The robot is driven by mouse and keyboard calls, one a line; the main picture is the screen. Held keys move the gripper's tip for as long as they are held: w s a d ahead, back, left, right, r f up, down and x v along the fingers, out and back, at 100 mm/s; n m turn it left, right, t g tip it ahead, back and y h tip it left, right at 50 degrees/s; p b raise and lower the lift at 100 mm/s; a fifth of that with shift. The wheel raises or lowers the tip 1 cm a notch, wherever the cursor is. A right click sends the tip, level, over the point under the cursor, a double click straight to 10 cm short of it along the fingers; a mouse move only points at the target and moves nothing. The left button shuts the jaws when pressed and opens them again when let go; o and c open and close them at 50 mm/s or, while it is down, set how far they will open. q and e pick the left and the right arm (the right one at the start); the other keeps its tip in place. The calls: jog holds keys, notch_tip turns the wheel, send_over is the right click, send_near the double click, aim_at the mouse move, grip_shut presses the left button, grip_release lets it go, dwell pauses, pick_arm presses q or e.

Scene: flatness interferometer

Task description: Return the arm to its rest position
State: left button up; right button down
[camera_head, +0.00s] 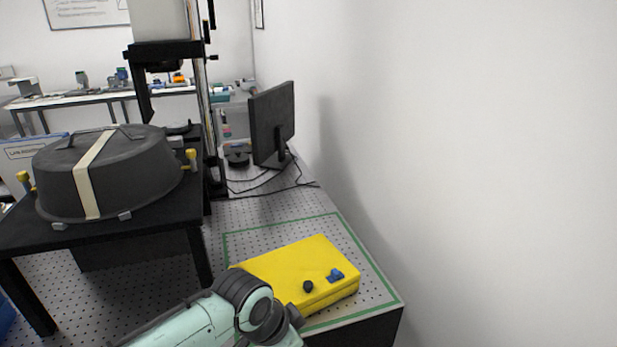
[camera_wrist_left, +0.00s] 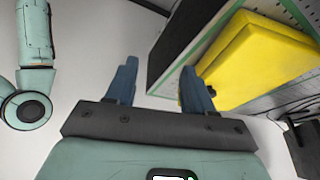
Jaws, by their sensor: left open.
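My left gripper (camera_wrist_left: 158,68) shows in the left wrist view with its two blue fingers spread apart and nothing between them. Its right finger overlaps the yellow box in that picture; I cannot tell how far apart they are. In the head view a mint-green arm of mine (camera_head: 195,322) comes in at the bottom, bent at a dark joint in front of the yellow box. Its gripper is not visible there. My right gripper is in neither view.
The yellow box (camera_head: 300,268) with blue and black knobs lies within a green outline on the perforated table (camera_head: 375,290). A dark domed cover (camera_head: 130,180) sits on a black stand at left. A monitor (camera_head: 272,122) stands behind. A white wall fills the right.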

pick_arm(q)
notch_tip(320, 180, down, 25)
jog(key=a+n+g, duration=0.2)
jog(key=a+n, duration=0.1)
jog(key=n, duration=0.2)
jog(key=s+a+f+n+g+p, duration=0.1)
jog(key=s+a+f+n, duration=0.2)
jog(key=s+f, duration=0.7)
jog(key=s+a+f+n+g+p, duration=0.1)
jog(key=s+a+f+n, duration=0.2)
jog(key=s+f+n, duration=0.4)
jog(key=s+f, duration=0.3)
jog(key=s, duration=0.1)
jog(key=shift+a+f, duration=0.15)
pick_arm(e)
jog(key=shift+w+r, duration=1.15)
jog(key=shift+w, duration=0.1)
